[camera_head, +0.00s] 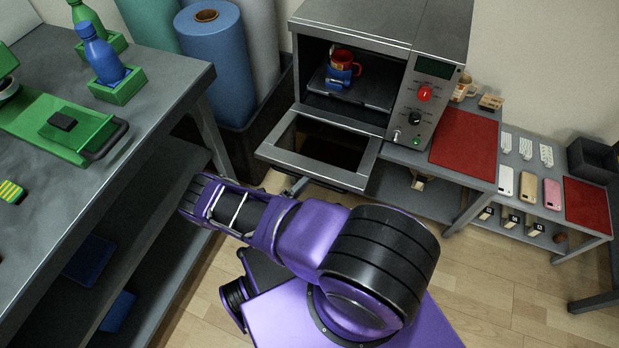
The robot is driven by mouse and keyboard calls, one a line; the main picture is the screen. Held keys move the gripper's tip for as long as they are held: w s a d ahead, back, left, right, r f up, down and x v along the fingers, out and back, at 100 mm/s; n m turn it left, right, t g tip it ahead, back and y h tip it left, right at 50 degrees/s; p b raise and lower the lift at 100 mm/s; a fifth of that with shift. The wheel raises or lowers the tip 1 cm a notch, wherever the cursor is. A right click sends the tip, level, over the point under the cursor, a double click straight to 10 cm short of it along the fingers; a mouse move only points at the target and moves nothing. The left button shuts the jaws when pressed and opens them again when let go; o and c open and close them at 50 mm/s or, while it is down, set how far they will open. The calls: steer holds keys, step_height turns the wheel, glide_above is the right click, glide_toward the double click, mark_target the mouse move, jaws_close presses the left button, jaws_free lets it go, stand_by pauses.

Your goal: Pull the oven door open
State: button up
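The grey oven (359,24) stands on a low bench at the top middle. Its door (362,179) is hinged down and lies open, about level, in front of the cavity. The door has a grey frame around a dark window. A red mug in a blue holder (341,71) is inside the oven on a dark tray. My purple arm reaches left below the door. My gripper cannot be made out. A small grey part shows under the door's front edge, and I cannot tell whether it is the handle or part of my gripper.
A grey workbench (168,78) with bottles and a green device fills the left side. Blue and grey rolls (222,62) stand behind it. At the right, a lower bench holds red mats (464,142) and phones. Wooden floor is clear at the lower right.

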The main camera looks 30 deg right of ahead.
mark_target(309, 168)
steer(key=shift+r, duration=0.1)
step_height(309, 168, up, 10)
steer(key=shift+f+p, duration=0.25)
steer(key=shift+p, duration=0.95)
steer(key=shift+r, duration=0.25)
steer(key=shift+f, duration=0.1)
steer(key=shift+c, duration=0.2)
